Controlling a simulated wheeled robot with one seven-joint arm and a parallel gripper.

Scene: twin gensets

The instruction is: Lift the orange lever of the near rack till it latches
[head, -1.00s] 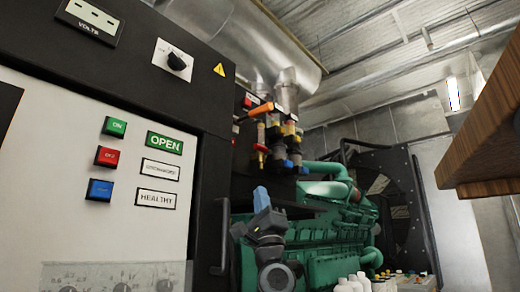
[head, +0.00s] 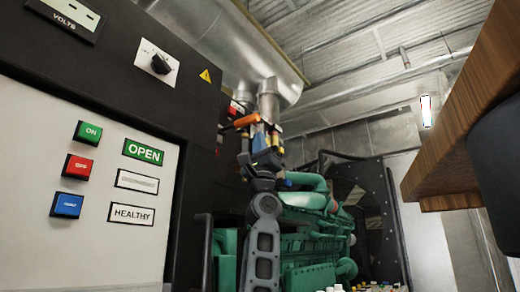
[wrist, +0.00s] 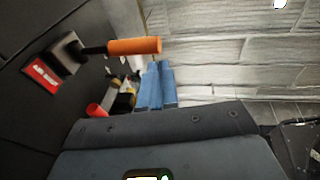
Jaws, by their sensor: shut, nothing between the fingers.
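The orange lever (head: 247,120) sticks out to the side on a black stem, above the green engine in the head view. In the wrist view the fingertips (wrist: 160,66) are just below the free end of the grip. I cannot tell whether they touch it. My arm hides part of the fittings behind.
A red label (wrist: 42,74) sits beside the lever mount, and a red knob (wrist: 96,110) lower down. A dark cabinet with a white button panel (head: 110,180) stands at left. The green engine (head: 310,240) is behind my arm. A wooden edge (head: 470,110) juts in at right.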

